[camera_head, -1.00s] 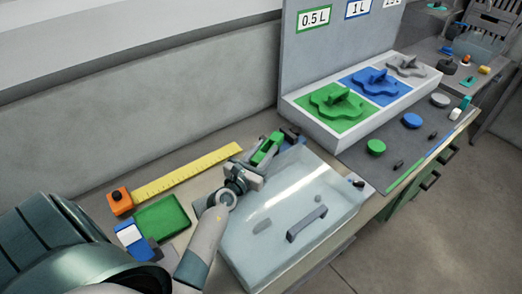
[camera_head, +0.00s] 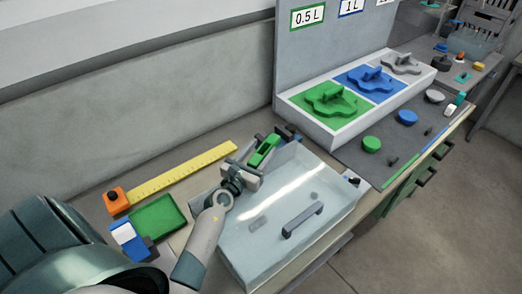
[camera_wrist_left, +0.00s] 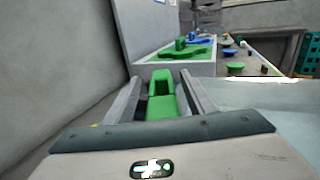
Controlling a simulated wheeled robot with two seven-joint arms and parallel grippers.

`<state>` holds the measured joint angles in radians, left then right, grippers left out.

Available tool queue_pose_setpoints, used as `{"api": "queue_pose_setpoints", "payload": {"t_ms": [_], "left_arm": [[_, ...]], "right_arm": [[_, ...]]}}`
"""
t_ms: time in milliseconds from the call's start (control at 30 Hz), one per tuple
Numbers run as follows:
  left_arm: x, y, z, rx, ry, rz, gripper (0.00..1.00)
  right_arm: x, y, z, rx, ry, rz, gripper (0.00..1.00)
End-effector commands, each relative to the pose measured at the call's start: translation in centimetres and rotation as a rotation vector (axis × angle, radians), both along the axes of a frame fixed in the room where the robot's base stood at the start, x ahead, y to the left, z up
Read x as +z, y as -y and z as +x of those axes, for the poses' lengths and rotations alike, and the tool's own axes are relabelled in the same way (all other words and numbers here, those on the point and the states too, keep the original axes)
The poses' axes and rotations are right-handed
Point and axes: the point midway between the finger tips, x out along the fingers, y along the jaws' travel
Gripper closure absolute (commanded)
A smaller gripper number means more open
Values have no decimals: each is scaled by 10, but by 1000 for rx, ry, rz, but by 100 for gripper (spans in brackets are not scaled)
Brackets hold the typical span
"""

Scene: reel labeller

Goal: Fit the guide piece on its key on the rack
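A green stepped piece (camera_head: 265,150), seemingly the guide piece, is at the far left corner of the clear-lidded box. My left gripper (camera_head: 262,153) is around it. In the left wrist view the green piece (camera_wrist_left: 161,98) lies between the two grey fingers, with a narrow gap visible on each side near the tips, so the gripper looks open. The rack (camera_head: 337,136) stands beyond, with green (camera_head: 331,99), blue (camera_head: 369,78) and grey (camera_head: 402,63) shaped pieces on its panels. The green panel is under the 0.5 L label. My right gripper is out of view.
The clear lid (camera_head: 268,241) with a grey handle (camera_head: 303,220) lies right of my left arm. A yellow ruler (camera_head: 185,172), orange block (camera_head: 117,200) and green tray (camera_head: 159,218) are at left. Round green (camera_head: 371,144) and blue (camera_head: 407,118) discs lie before the rack.

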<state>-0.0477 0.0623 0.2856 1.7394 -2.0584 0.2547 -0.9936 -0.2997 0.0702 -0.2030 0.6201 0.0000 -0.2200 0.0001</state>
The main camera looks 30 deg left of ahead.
Motion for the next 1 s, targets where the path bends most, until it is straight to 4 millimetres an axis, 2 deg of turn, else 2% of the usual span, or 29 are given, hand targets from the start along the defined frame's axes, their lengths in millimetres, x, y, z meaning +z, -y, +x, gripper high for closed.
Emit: {"api": "queue_pose_setpoints", "payload": {"t_ms": [333, 533, 600, 1000], "left_arm": [[3, 0, 0, 0, 0, 1, 50], [16, 1, -1, 0, 1, 0, 50], [10, 1, -12, 0, -1, -1, 50], [9, 5, -85, 0, -1, 1, 50]], "right_arm": [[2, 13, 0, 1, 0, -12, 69], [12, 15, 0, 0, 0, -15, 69], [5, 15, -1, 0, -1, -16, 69], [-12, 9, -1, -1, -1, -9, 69]]}}
